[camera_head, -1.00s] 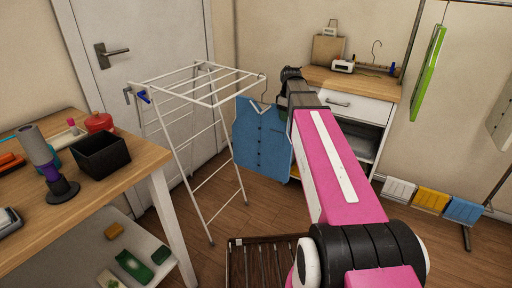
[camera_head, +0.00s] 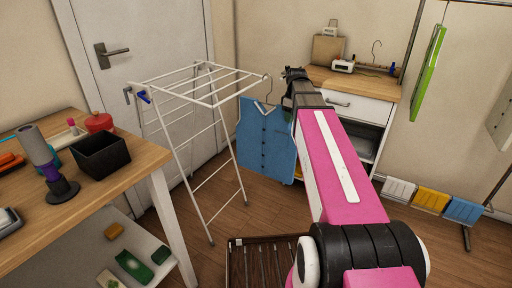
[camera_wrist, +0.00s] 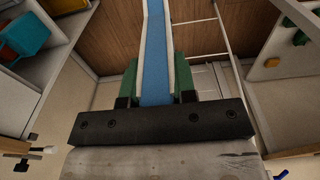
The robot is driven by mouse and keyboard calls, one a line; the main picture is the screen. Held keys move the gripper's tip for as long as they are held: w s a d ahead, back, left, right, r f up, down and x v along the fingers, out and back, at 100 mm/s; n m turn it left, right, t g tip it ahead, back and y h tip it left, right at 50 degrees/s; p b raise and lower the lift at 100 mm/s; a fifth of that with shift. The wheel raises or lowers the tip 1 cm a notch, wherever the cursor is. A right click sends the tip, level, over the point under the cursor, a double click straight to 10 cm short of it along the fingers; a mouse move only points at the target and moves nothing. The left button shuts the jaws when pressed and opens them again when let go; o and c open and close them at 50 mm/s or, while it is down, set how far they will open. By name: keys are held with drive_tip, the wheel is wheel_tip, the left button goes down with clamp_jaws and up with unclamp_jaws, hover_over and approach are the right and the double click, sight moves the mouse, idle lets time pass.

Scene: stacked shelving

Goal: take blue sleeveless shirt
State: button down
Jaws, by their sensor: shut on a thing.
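The blue sleeveless shirt (camera_head: 266,142) hangs upright on a hanger at the right end of the white drying rack (camera_head: 214,103) in the head view. The hanger's hook (camera_head: 268,80) is beside the rack's right corner; I cannot tell whether they touch. My gripper (camera_wrist: 158,82) has green fingers and is shut on the shirt's edge. The shirt also shows in the wrist view as a blue strip with pale edges (camera_wrist: 154,55) between the fingers. In the head view my arm mostly hides the gripper, which is at the shirt's upper right.
A wooden table (camera_head: 150,160) with a black box (camera_head: 101,155) stands at the left. A white drawer cabinet (camera_head: 360,108) stands behind my arm. A slatted brown crate (camera_head: 265,262) is on the floor below the shirt. Small cloths (camera_head: 432,200) hang at the right.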

drive_tip(key=shift+s+d, duration=0.7)
drive_tip(key=shift+d, duration=0.25)
drive_tip(key=shift+s+d, duration=0.65)
drive_tip(key=shift+d, duration=0.25)
drive_tip(key=shift+a, duration=0.1)
